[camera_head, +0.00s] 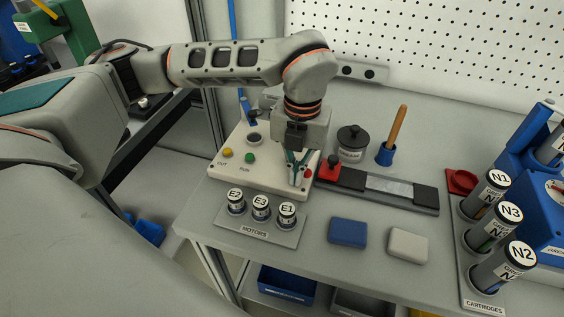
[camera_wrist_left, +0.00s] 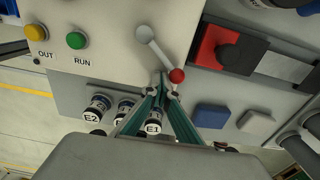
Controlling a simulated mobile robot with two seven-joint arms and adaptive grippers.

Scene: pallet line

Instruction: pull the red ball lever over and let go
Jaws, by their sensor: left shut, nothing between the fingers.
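The red ball (camera_head: 308,173) of the lever shows just right of my left gripper (camera_head: 298,180) in the head view, at the right end of the light control panel (camera_head: 255,178). In the left wrist view the grey lever arm (camera_wrist_left: 159,52) slants from its round pivot down and right to the red ball (camera_wrist_left: 177,75). The fingers of my left gripper (camera_wrist_left: 163,86) are shut and empty. Their tips are close beside the ball, on its left and lower side in that view. I cannot tell whether they touch it. My right gripper is not in view.
The panel also has a yellow OUT button (camera_head: 227,153) and a green RUN button (camera_head: 249,157). Motors E2, E3 and E1 (camera_head: 287,213) stand in a holder in front. A red block (camera_head: 329,170) on a dark rail is close on the right. Blue (camera_head: 348,232) and grey (camera_head: 408,245) blocks lie nearer.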

